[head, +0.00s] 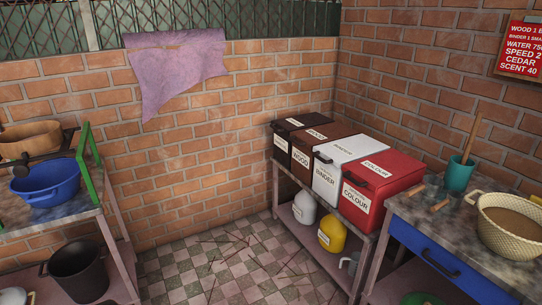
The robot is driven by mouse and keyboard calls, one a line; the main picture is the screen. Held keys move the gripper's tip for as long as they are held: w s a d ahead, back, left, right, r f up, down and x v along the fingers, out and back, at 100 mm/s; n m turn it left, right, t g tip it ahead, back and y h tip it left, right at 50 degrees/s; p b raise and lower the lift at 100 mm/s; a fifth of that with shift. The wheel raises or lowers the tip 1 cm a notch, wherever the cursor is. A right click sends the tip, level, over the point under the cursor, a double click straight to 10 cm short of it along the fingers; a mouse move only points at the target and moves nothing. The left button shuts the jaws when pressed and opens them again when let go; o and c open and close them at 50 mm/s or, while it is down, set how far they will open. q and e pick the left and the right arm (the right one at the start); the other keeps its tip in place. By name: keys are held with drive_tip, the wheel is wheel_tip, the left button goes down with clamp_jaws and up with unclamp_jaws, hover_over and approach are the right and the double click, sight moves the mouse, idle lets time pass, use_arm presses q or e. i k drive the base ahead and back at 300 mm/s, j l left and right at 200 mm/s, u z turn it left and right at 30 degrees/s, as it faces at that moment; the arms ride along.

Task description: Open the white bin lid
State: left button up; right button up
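The white bin (327,184) stands in a row of bins on a metal rack in the corner, between a brown bin and a red bin. Its front label reads BINDER. Its white lid (350,149) lies flat and shut on top, with a label near the back. A dark handle (323,157) sits at the lid's front edge. Neither of my grippers shows in the head view.
The brown wood bin (302,158), a darker bin (281,141) and the red colour bin (357,197) stand close beside the white bin. White (304,208) and yellow (332,235) containers sit below. A workbench (419,218) stands right.

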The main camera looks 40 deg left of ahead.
sight(344, 150)
drive_tip(key=u, duration=1)
drive_tip(key=i+j, duration=0.4)
drive_tip(key=i, duration=0.1)
